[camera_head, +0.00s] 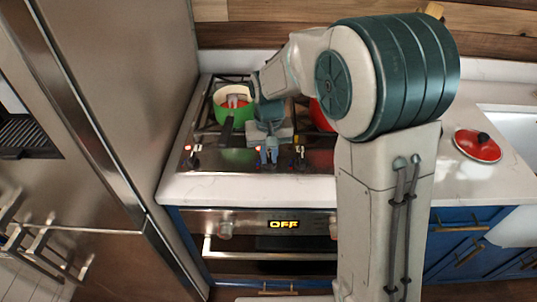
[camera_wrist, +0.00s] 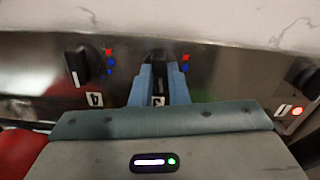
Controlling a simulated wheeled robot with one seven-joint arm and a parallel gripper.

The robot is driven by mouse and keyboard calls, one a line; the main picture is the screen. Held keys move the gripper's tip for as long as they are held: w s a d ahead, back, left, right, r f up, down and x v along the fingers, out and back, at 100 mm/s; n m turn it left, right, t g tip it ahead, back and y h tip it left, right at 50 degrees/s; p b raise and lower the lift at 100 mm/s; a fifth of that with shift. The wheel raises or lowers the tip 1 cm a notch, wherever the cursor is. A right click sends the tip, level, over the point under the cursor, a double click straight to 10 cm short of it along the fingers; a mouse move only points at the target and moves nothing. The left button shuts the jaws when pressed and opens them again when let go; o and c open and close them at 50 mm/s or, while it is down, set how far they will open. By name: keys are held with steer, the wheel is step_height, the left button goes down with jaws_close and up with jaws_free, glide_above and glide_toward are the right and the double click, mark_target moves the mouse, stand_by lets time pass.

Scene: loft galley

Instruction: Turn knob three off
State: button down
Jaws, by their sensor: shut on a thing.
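My gripper (camera_wrist: 160,80) has its two blue fingers shut around a dark stove knob (camera_wrist: 158,57) on the steel front panel. The fingers hide most of this knob. The number tag (camera_wrist: 158,101) between the fingers is partly covered, and I cannot read it for certain. Beside it in the wrist view is a free black knob (camera_wrist: 76,66) tagged 4. On the other side a further knob (camera_wrist: 309,80) shows at the edge, near a lit red light (camera_wrist: 297,111). In the head view my gripper (camera_head: 268,156) is at the panel, between free knobs on both sides.
A green pot (camera_head: 236,112) with a dark handle stands on the hob. A red pot (camera_head: 320,118) is mostly hidden behind my arm. A red lid (camera_head: 476,147) lies on the right counter. The oven display (camera_head: 284,224) reads OFF. A steel fridge (camera_head: 120,90) stands close on the left.

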mark_target(269, 158)
steer(key=shift+r+m, duration=0.1)
steer(key=shift+m, duration=0.9)
steer(key=c, duration=1.4)
jaws_free()
step_height(269, 158, up, 14)
